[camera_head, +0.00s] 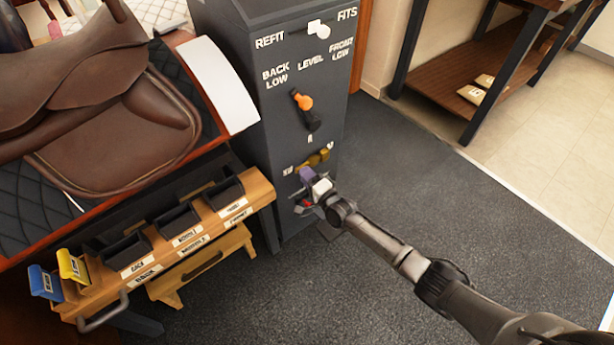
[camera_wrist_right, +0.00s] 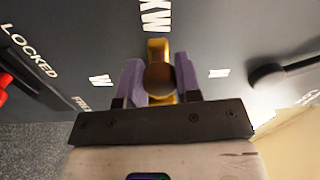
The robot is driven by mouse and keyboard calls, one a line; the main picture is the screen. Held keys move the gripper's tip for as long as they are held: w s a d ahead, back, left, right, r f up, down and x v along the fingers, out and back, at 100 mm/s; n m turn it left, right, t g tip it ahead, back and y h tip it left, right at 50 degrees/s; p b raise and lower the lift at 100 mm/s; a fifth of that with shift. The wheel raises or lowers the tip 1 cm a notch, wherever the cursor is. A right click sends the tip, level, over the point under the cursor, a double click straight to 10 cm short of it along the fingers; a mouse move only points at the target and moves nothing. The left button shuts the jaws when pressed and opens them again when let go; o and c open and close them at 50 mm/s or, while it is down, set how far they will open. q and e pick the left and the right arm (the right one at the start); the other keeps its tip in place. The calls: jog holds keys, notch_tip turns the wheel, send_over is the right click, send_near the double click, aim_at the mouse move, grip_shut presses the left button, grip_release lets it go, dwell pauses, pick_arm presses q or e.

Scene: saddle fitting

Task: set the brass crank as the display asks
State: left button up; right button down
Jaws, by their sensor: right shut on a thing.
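The brass crank (camera_head: 319,158) is on the front of the dark grey cabinet (camera_head: 225,45), low on its panel. In the right wrist view its brass arm (camera_wrist_right: 158,46) points up toward the letters XW, with a round brown-brass knob (camera_wrist_right: 159,77) nearest the camera. My right gripper (camera_head: 308,175) is at the crank. Its purple fingers (camera_wrist_right: 160,82) stand on both sides of the knob, shut on it. The fingers hide part of the crank in the head view. My left gripper is not in view. I cannot make out a display with a request.
Above the crank are an orange-knobbed lever (camera_head: 304,102) and a white slider (camera_head: 319,29) between REFIT and FITS. A red knob (camera_wrist_right: 5,80) beside LOCKED shows in the wrist view. A wooden rack (camera_head: 185,245) and saddle (camera_head: 105,120) stand left; floor to the right is clear.

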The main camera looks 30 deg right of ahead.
jog(key=shift+r, duration=0.15)
jog(key=c, duration=0.8)
grip_release()
jog(key=shift+s, duration=0.25)
jog(key=s+d+p, duration=0.1)
jog(key=s+p, duration=0.4)
jog(key=s, duration=0.8)
jog(key=shift+s+f+p, duration=0.15)
jog(key=shift+f+p, duration=0.25)
jog(key=shift+f, duration=0.05)
